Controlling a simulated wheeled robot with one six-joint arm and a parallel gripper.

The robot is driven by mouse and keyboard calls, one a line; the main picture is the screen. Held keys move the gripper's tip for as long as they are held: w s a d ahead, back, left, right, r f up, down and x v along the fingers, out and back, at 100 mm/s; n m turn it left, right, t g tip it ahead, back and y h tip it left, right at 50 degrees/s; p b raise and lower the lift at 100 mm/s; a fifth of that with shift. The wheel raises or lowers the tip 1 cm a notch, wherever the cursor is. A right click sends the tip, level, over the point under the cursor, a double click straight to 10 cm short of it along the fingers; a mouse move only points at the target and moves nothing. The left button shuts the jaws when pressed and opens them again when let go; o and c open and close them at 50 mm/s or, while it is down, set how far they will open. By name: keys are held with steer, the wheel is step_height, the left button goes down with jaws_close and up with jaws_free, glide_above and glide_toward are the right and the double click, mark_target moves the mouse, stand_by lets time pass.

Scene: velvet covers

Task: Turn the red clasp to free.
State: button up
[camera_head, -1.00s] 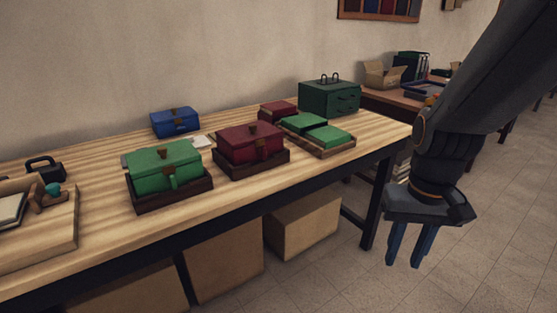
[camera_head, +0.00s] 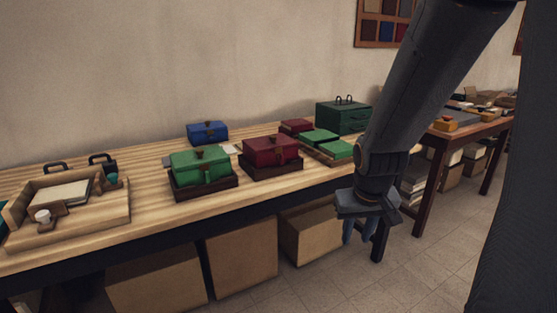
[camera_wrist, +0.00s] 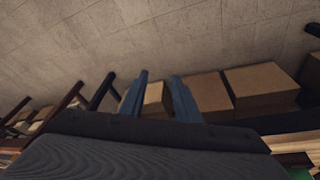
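In the head view a red box (camera_head: 272,151) sits in a dark tray on the wooden table (camera_head: 150,216). A small brown clasp (camera_head: 281,143) shows on its lid and front; its exact position and colour are too small to tell. A green box (camera_head: 199,166) with a similar brown clasp stands to its left. My gripper (camera_head: 357,232) hangs in front of the table's right end, pointing down, well apart from the boxes. In the wrist view my gripper's two blue fingers (camera_wrist: 160,95) stand apart with nothing between them.
A blue box (camera_head: 207,132) stands behind. Green and red flat cases (camera_head: 320,138) and a dark green chest (camera_head: 342,117) stand right of the red box. A wooden tray (camera_head: 110,212) is at the left. Cardboard boxes (camera_head: 240,258) fill the space under the table. Floor in front is clear.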

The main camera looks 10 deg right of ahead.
steer(key=w+d+n+t+p, duration=0.1)
steer(key=w+d+t+p, duration=0.15)
steer(key=w, duration=0.85)
steer(key=n+t+y+p, duration=0.4)
steer(key=t+y+p, duration=0.25)
steer(key=t, duration=0.55)
glide_toward(282, 158)
steer(key=x, duration=0.8)
steer(key=shift+d, duration=0.1)
steer(key=shift+c, duration=0.2)
jaws_close()
